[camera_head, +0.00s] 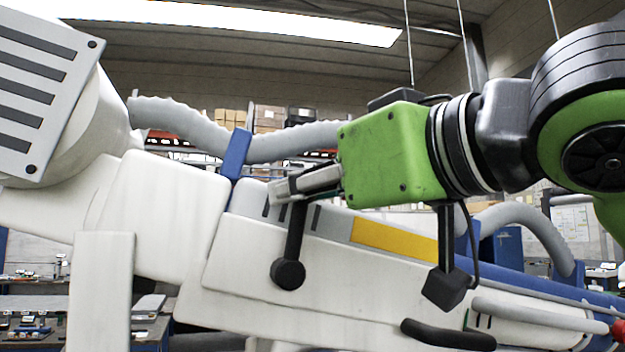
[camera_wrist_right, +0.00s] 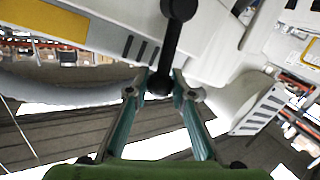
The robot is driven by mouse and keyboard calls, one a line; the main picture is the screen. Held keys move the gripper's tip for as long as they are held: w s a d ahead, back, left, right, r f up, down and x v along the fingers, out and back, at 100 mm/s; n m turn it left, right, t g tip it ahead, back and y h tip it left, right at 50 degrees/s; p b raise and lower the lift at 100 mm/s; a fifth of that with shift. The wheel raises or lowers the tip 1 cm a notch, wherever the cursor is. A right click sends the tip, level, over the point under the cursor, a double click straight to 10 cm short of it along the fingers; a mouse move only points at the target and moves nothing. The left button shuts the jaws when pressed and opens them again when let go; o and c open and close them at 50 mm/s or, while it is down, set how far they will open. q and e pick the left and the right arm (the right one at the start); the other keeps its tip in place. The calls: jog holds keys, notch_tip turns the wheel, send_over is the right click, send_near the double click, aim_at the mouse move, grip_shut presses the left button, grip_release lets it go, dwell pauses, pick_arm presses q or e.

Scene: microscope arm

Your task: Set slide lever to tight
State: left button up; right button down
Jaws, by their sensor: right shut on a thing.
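A black lever (camera_head: 294,235) stands nearly upright on the side of the white microscope arm (camera_head: 300,270), in front of its grey slide part. Its round lower knob is at the bottom. Its upper end is hidden behind my right gripper (camera_head: 288,188), which comes in from the right with a green body. In the right wrist view the lever (camera_wrist_right: 172,45) runs from a large round knob at the top down to a smaller end between the fingertips of my right gripper (camera_wrist_right: 164,92). The gripper is shut on that end. My left gripper is not in view.
A grey hose (camera_head: 200,125) and a blue bracket (camera_head: 236,153) lie behind. Shelves and benches are in the background.

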jog(key=shift+s+a+f+n+g+h+p, duration=0.15)
jog(key=shift+s+a+f+n+h+p, duration=0.35)
jog(key=shift+a+n+p, duration=0.6)
jog(key=shift+s+a+f+n+g+h+p, duration=0.3)
jog(key=shift+a+n+h+p, duration=0.35)
jog(key=shift+a+n, duration=0.8)
jog(key=shift+s+a+f+n+g+h+p, duration=0.1)
jog(key=shift+s+a+f+n+h+p, duration=0.35)
jog(key=shift+a+n+p, duration=0.85)
jog(key=shift+w+d+f+n+b, duration=0.1)
jog(key=shift+d+n+b, duration=0.25)
jog(key=shift+b, duration=0.1)
jog(key=c, duration=1.7)
grip_release()
